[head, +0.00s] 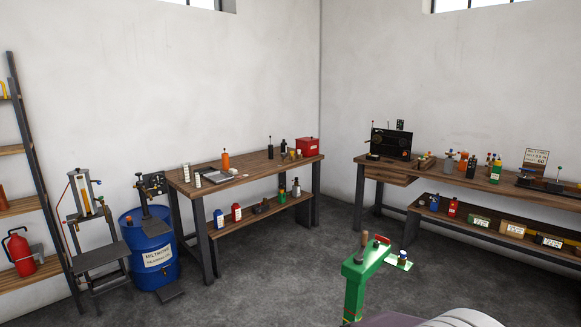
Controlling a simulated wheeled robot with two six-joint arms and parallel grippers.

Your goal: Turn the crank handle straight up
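I cannot make out the crank handle for certain. A black boxy device (391,143) stands on the right workbench (480,181), but it is too small to tell whether it has a crank. A green stand (358,285) rises at the bottom centre, with a small red piece (382,239) on top; I cannot tell what that piece is. Neither of my grippers is in view.
A left workbench (245,172) carries a red box (307,147) and bottles. A blue drum (150,258) and a press-like stand (88,225) are at the left, by a shelf with a red extinguisher (20,252). Grey floor (260,285) is clear in the middle.

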